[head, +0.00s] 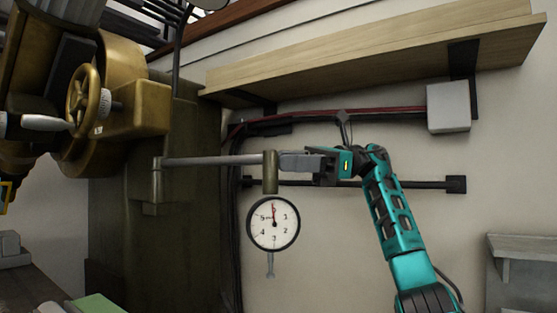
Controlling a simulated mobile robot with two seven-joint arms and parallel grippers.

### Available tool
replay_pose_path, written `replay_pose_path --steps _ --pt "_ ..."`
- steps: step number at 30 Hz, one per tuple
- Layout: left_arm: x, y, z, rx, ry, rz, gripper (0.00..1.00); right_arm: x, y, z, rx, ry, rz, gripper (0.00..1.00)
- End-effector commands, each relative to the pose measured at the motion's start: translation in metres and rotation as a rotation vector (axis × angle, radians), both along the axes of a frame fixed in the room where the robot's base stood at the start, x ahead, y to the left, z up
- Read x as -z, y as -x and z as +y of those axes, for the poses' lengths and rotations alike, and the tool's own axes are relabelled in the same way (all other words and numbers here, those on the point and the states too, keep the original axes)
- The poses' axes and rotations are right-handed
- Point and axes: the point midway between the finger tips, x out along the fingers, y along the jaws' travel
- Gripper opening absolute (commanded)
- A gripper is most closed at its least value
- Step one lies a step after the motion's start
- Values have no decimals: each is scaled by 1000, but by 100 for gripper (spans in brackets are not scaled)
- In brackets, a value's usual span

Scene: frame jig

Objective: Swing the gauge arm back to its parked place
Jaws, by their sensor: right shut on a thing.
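The gauge arm (212,160) is a thin grey rod that reaches right from a bracket (157,180) on the dark green machine column. At its right end is an upright olive post (270,172). A round white dial gauge (273,223) hangs below the post, with its thin stem pointing down. My right gripper (284,161), on the teal arm, reaches in from the right and is shut on the end of the gauge arm at the post. The fingertips are partly hidden there. My left gripper cannot be made out.
A wooden shelf (370,58) runs above the gauge arm on black brackets. A grey box (448,107) and a dark horizontal bar (420,184) are on the wall near my right arm. A brass handwheel (84,100) juts out at left. A grey ledge (520,243) is at lower right.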

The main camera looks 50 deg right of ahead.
Motion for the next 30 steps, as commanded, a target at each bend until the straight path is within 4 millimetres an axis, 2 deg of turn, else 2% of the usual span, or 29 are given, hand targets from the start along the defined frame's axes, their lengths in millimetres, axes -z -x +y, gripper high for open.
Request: replay_pose_path --steps 14,15,17,30 --pt "-2 -3 1 -1 -2 -7 60 0 -2 -5 19 -4 4 0" --pt "-2 -3 1 -1 -2 -7 60 0 -2 -5 19 -4 4 48" --pt "-2 -3 1 -1 -2 -7 60 1 -2 -5 19 -4 4 53" --pt "-1 -2 1 -1 -3 -5 60 2 -2 -3 13 0 6 53"
